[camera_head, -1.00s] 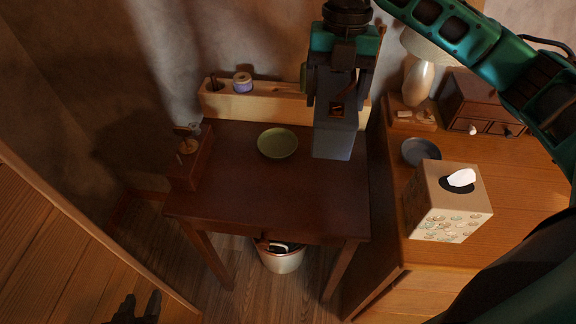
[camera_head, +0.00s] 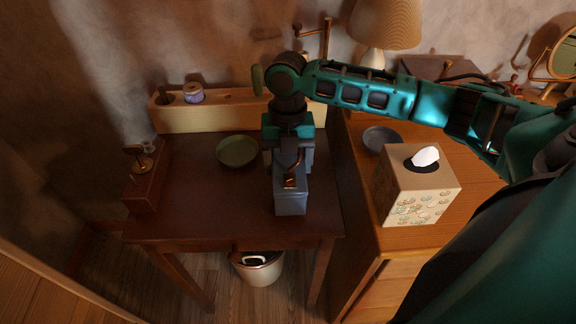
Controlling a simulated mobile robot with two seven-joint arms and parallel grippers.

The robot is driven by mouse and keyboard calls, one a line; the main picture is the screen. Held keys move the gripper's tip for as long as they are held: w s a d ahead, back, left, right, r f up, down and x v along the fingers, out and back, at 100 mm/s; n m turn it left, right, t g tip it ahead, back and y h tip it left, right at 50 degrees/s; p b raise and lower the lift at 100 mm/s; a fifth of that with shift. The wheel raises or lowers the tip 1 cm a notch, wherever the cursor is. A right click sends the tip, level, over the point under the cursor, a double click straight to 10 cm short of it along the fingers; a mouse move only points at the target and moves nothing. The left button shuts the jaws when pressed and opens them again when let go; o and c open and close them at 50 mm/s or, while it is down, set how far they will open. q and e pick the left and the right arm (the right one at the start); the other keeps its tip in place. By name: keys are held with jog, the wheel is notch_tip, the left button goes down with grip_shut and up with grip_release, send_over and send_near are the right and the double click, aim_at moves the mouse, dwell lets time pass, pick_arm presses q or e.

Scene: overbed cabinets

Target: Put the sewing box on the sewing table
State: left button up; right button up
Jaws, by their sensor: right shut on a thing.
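The sewing box (camera_head: 291,203) is a small grey-blue box with a copper-coloured handle on top. My right gripper (camera_head: 289,174) points down and is shut on that handle. The box is upright over the right front part of the dark brown sewing table (camera_head: 205,205). Its base is at or very near the tabletop; I cannot tell whether it touches. My left gripper is not in view.
A green dish (camera_head: 237,151) lies on the table, left of the box. A wooden rack (camera_head: 225,112) with a thread spool (camera_head: 193,93) runs along the back. A tissue box (camera_head: 416,187) stands on the cabinet to the right. The tabletop's left front is clear.

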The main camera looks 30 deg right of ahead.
jog(key=shift+f, duration=0.6)
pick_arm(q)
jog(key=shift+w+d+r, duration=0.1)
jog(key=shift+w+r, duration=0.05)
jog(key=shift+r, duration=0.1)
pick_arm(e)
jog(key=shift+f, duration=0.1)
jog(key=o, duration=1.4)
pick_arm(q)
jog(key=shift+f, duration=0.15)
pick_arm(e)
jog(key=r, duration=0.4)
jog(key=r+p, duration=0.1)
jog(key=r, duration=0.3)
jog(key=w+r+p, duration=0.1)
jog(key=r, duration=0.3)
jog(key=shift+w+d+r, duration=0.1)
jog(key=shift+d, duration=0.2)
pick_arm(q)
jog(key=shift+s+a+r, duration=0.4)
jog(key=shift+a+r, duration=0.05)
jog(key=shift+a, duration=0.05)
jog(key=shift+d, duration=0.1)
